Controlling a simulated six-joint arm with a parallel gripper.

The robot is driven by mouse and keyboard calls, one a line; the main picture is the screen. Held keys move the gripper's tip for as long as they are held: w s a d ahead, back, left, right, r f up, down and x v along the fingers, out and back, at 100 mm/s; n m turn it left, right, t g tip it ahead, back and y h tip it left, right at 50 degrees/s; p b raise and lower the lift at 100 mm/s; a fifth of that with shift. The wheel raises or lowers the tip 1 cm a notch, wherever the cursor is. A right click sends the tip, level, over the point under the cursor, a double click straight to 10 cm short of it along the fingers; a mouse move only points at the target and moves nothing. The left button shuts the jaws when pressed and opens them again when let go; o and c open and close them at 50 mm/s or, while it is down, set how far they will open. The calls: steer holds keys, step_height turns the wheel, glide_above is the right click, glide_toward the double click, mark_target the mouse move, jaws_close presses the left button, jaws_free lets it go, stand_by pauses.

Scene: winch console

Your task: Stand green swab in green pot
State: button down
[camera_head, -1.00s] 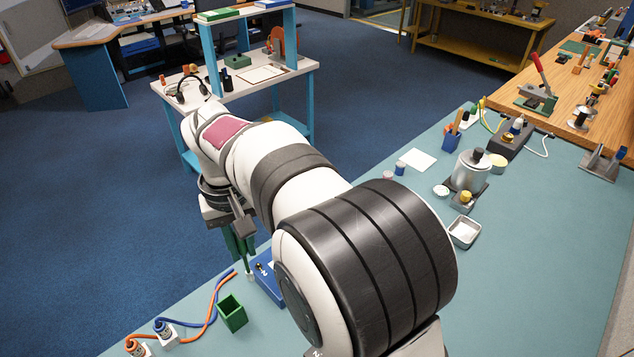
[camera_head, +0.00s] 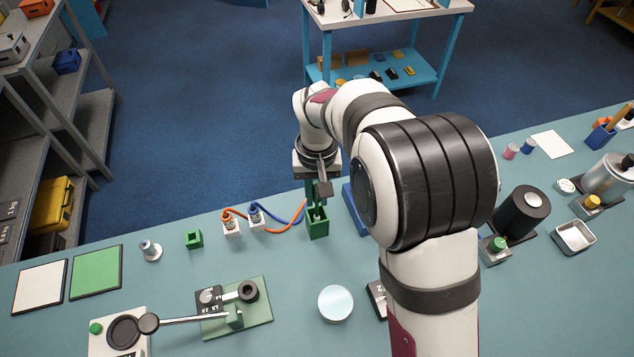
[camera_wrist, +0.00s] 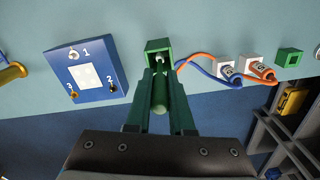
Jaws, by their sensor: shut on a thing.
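The green pot (camera_head: 318,228) is an open square box standing on the teal bench; it also shows in the wrist view (camera_wrist: 158,46). My gripper (camera_head: 316,196) points down at the pot, with its fingers close over the pot's mouth. In the wrist view, my gripper (camera_wrist: 160,97) is shut on the green swab (camera_wrist: 159,94), which lies between the two green fingers. The swab's far end reaches toward the pot's opening. The fingers and pot wall hide part of it, and I cannot tell how deep it is in the pot.
A blue numbered block (camera_wrist: 88,76) stands close beside the pot. Orange and blue cables (camera_head: 270,224) run on its other side to white connectors (camera_head: 232,226). A small green block (camera_head: 194,239) stands further left. Bare bench lies in front of the pot.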

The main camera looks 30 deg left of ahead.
steer(key=shift+f, duration=0.75)
steer(key=c, duration=0.7)
jaws_free()
step_height(320, 180, up, 16)
steer(key=shift+d+f, duration=0.1)
